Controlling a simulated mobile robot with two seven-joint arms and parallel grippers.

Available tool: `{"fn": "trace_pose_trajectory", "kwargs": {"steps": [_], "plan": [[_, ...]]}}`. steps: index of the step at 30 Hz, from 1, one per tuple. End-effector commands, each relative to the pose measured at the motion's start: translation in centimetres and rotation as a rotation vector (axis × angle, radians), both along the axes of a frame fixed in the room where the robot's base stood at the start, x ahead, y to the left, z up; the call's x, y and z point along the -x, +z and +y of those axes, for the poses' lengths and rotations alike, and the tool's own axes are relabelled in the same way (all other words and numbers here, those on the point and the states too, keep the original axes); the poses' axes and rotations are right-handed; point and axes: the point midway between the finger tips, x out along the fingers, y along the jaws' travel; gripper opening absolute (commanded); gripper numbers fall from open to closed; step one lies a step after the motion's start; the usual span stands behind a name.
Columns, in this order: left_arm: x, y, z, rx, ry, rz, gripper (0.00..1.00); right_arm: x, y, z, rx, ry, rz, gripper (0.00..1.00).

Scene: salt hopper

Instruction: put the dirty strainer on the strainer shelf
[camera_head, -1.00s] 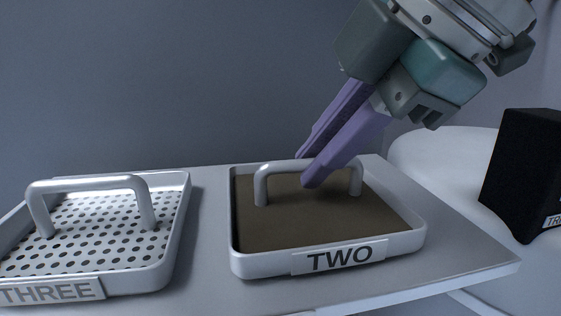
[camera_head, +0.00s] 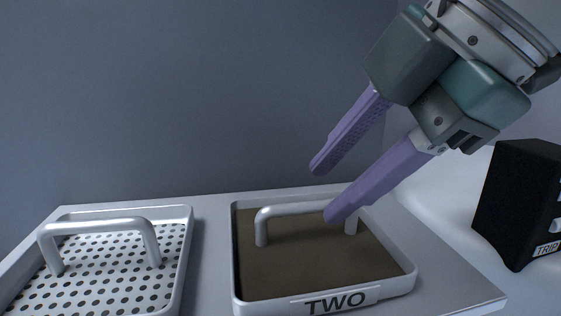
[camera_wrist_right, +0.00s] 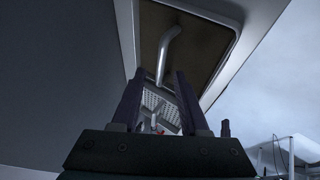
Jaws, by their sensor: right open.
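The dirty strainer (camera_head: 300,262) is a white tray with a brown clogged bottom, a bar handle and a label reading TWO. It sits on a grey shelf (camera_head: 212,225) in the head view. My right gripper (camera_head: 322,192) is open, with its lilac fingers apart above the strainer's handle. One fingertip overlaps the handle in the picture; I cannot tell if it touches. The right wrist view shows the brown strainer (camera_wrist_right: 205,50) and its handle beyond the open fingers. My left gripper is not in view.
A second strainer (camera_head: 100,270) with a clean perforated bottom and its own bar handle sits to the left on the same shelf. A black box (camera_head: 512,205) with a label starting TRIP stands at the right. A plain grey wall is behind.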

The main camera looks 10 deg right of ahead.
Motion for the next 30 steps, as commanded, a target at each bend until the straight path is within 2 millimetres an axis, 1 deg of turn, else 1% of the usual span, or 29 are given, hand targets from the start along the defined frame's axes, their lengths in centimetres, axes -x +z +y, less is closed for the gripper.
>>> {"fn": "trace_pose_trajectory", "kwargs": {"steps": [1, 6, 10, 15, 20, 23, 26, 27, 29, 30], "plan": [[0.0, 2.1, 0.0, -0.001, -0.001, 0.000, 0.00, 0.5, 2.0, -0.5, 0.002, -0.003, -0.001, 0.44], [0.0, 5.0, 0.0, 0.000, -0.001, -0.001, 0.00, 2.2, 4.7, -1.8, 0.001, -0.002, -0.001, 0.44], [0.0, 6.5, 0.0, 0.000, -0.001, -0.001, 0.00, 3.2, 6.1, -2.5, 0.001, -0.003, 0.000, 0.44], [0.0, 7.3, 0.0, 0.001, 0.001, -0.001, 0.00, 3.9, 6.9, -3.0, -0.001, -0.002, -0.001, 0.44], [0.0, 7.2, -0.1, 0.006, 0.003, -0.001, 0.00, 4.1, 6.7, -2.9, -0.007, -0.003, 0.000, 0.44], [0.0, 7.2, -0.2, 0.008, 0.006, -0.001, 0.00, 4.3, 5.9, -2.0, -0.040, -0.018, 0.014, 0.44], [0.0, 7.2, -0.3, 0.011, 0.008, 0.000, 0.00, 4.9, 4.3, -0.4, -0.119, -0.080, 0.046, 0.44], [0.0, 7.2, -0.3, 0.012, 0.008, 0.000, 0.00, 5.1, 3.6, 0.3, -0.163, -0.124, 0.064, 0.44], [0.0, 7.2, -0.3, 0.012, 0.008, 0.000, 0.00, 5.6, 2.4, 1.0, -0.232, -0.215, 0.097, 0.44], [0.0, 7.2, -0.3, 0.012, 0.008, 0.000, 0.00, 5.9, 1.5, 1.2, -0.278, -0.290, 0.125, 0.44]]}}
